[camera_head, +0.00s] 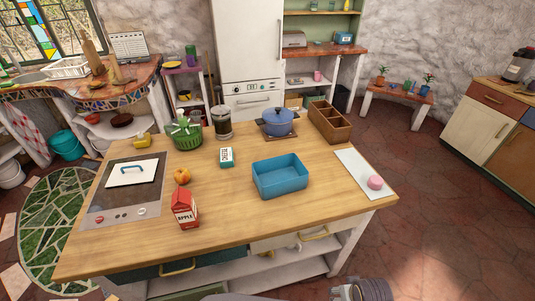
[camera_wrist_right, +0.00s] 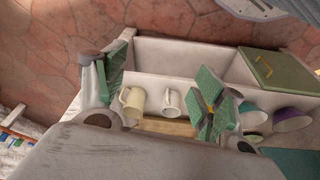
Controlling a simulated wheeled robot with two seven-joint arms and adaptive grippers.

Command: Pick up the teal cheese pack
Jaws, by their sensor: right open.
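The teal cheese pack (camera_head: 226,157), a small box with a white label, rests on the wooden island top near its middle in the head view. It sits left of the blue bin and behind the orange-yellow fruit, with nothing touching it. It does not show in the right wrist view. My right gripper (camera_wrist_right: 164,92) is open, its green-padded fingers spread wide with nothing held between them. White and cream mugs on a shelf show beyond the fingers. My left gripper is not in view.
Around the pack stand a blue bin (camera_head: 280,177), a red apple carton (camera_head: 184,208), a fruit (camera_head: 182,176), a glass press (camera_head: 221,122), a green basket (camera_head: 186,134) and a blue pot (camera_head: 277,122). A wooden caddy (camera_head: 330,123) is farther right. The front middle of the counter is clear.

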